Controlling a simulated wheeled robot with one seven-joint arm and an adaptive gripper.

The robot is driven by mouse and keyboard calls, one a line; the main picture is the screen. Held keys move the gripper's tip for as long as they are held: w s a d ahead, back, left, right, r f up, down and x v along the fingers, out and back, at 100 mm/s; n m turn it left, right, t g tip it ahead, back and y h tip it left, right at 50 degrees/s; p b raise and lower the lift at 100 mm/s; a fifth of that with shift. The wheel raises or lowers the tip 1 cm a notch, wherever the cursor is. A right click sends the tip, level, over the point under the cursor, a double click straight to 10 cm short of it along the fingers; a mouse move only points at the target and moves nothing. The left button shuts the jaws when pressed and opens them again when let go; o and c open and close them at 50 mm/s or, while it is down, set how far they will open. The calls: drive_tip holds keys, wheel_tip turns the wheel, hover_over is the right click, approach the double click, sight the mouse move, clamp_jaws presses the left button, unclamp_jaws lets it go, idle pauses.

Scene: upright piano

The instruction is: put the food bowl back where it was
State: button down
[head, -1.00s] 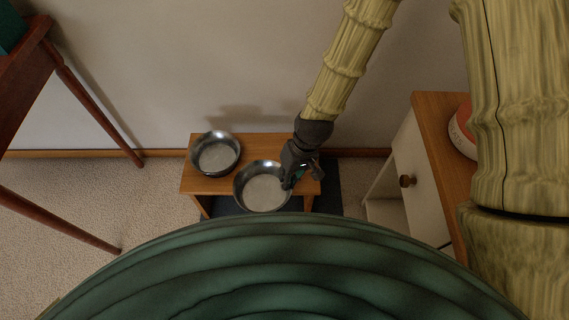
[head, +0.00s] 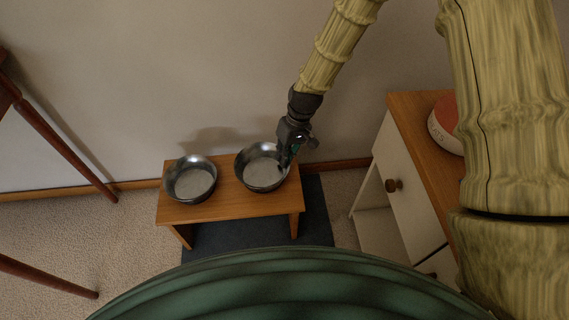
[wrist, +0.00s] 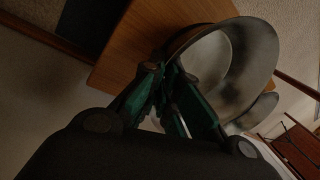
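Two metal bowls are at a low wooden bench (head: 228,203) by the wall. The right one, which I take as the food bowl (head: 262,171), is at the bench's right half, upright or nearly so; I cannot tell whether it rests on the top or hangs just above it. My gripper (head: 287,158) is at its right rim. In the wrist view my gripper's fingers (wrist: 163,72) close around the near rim of this bowl (wrist: 253,65). The other metal bowl (head: 191,182) stands on the bench's left half, close beside it.
A dark mat (head: 316,215) lies under the bench. A white cabinet with a wooden top (head: 410,112) stands at the right, with a red and white bowl (head: 441,133) on it. Dark wooden furniture legs (head: 65,140) are at the left. Carpet shows between.

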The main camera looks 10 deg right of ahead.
drive_tip(key=shift+w+d, duration=0.1)
drive_tip(key=shift+w, duration=0.1)
drive_tip(key=shift+f, duration=0.25)
drive_tip(key=shift+f+b, duration=1)
drive_tip(key=shift+f, duration=0.55)
drive_tip(key=c, duration=1.6)
unclamp_jaws()
drive_tip(key=shift+c, duration=0.2)
drive_tip(key=p+v, duration=0.4)
drive_tip(key=v, duration=0.8)
drive_tip(key=shift+p, duration=0.4)
